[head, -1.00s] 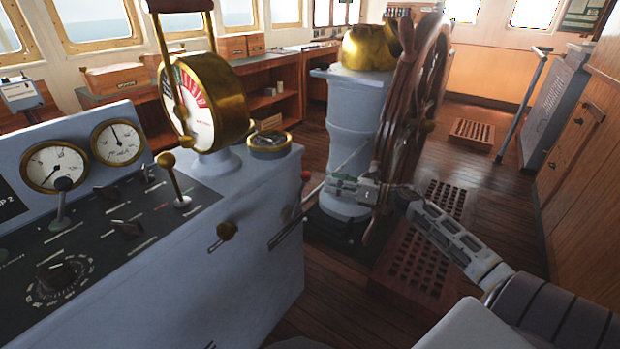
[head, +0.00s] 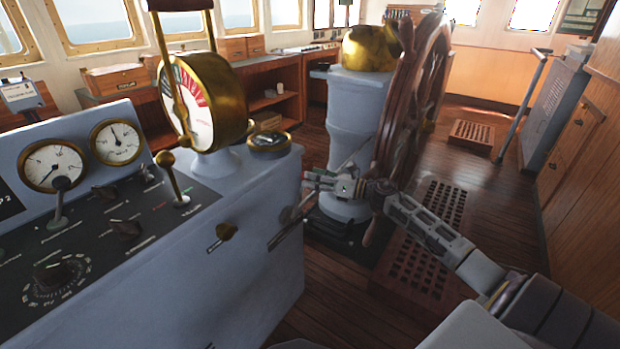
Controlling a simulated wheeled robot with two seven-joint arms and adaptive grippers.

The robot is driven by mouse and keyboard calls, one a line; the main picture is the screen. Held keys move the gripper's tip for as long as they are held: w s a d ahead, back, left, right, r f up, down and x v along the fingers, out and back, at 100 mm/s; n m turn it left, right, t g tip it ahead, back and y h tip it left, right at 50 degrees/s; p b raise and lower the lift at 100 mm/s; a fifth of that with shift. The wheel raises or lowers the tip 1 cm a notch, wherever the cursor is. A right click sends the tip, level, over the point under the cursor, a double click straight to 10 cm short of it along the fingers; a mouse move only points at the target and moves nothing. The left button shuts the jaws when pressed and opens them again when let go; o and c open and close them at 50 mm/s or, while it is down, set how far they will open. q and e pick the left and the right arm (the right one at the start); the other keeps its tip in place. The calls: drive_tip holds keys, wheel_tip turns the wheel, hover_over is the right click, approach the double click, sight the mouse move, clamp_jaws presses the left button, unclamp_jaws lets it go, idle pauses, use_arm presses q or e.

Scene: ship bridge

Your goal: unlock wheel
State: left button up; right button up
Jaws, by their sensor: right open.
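The ship's wheel (head: 412,100), wooden and spoked, stands on edge beside a light blue-grey pedestal (head: 350,115) with a brass top. A lever (head: 300,208) rises from a slot in the right side of the grey console. Its red knob is mostly hidden by the fingers of my right gripper (head: 312,181). My right gripper is open, points left, and has its fingertips at the knob. I cannot tell whether they touch it. The gripper is in front of the pedestal's lower part and left of the wheel's lower rim. My left gripper is out of view.
The console (head: 250,250) fills the left, with gauges, small levers and a brass telegraph (head: 212,100). Wooden gratings (head: 425,245) lie on the floor under and beyond the wheel. Open floor lies to the right.

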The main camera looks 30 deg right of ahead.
drive_tip(key=shift+x, duration=0.9)
clamp_jaws()
